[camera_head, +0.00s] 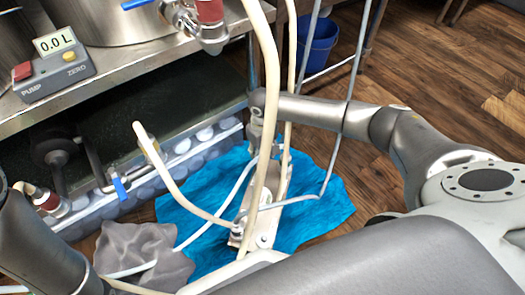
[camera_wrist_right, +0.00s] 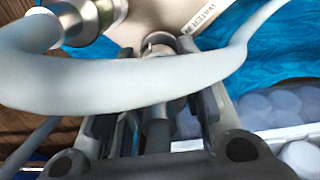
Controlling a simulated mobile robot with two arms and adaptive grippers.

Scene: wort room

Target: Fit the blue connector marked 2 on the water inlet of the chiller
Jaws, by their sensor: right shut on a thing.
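The chiller (camera_head: 262,215) is a narrow metal plate body lying on a blue cloth, partly behind hoses. In the right wrist view the chiller face (camera_wrist_right: 130,14) bears a label reading "WATER", its rest cut off. A round metal port (camera_wrist_right: 157,42) stands out from it. My right gripper (camera_wrist_right: 158,118) is shut on a greyish connector (camera_wrist_right: 158,136) in line with that port. A pale hose crosses in front, so I cannot tell whether they touch. The connector's colour and number are not readable. In the head view the right gripper (camera_head: 270,140) is above the chiller. My left gripper is out of view.
Pale hoses (camera_head: 262,120) hang across the work area. A blue cloth (camera_head: 310,200) and a grey cloth (camera_head: 140,250) lie on the floor. A trough (camera_head: 205,150) is at left, under a metal bench with a pump display (camera_head: 54,66). A blue bucket (camera_head: 316,42) stands behind.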

